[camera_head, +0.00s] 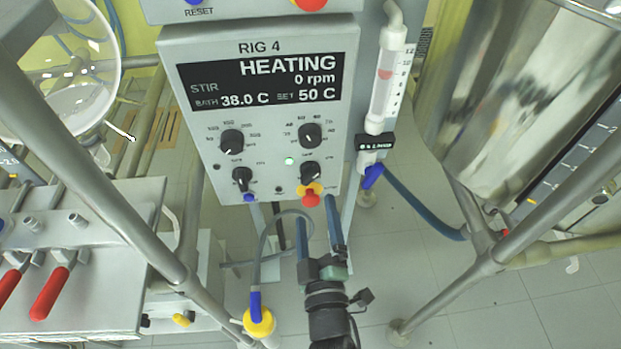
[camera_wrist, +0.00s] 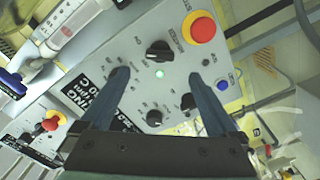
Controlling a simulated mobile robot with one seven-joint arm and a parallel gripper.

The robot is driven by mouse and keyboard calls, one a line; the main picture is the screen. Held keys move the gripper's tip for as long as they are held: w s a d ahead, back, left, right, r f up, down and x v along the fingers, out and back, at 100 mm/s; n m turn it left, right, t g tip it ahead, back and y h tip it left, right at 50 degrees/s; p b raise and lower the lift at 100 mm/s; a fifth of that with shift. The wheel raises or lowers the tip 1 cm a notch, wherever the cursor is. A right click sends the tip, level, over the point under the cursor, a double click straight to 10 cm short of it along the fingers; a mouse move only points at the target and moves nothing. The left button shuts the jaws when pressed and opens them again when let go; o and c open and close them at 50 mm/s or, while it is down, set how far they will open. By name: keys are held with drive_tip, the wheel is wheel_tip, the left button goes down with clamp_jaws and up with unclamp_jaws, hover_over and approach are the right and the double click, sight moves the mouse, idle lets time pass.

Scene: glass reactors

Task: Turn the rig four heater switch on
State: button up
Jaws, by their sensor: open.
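The rig four panel (camera_head: 262,110) hangs at the upper middle of the head view; its display reads HEATING, 0 rpm, bath 38.0 C and set 50 C. The black lower-right switch (camera_head: 309,172), apparently the heater's, has a lit green lamp (camera_head: 290,160) at its left. The switch also shows in the wrist view (camera_wrist: 159,51), where its label is too blurred to read. My gripper (camera_head: 318,210) is open and empty, its fingers pointing up at the panel just below this switch. In the wrist view the fingertips (camera_wrist: 159,75) straddle the lamp, and the switch appears beyond them.
A red and yellow stop button (camera_head: 311,194) sits directly below the switch, close to my fingers. A lower-left switch (camera_head: 243,179), a blue button (camera_head: 249,197) and two dials share the panel. A syringe-like tube (camera_head: 386,90) and blue tap (camera_head: 373,176) stand right of it.

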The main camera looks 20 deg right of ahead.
sight(310, 180)
drive_tip(key=x, duration=0.9)
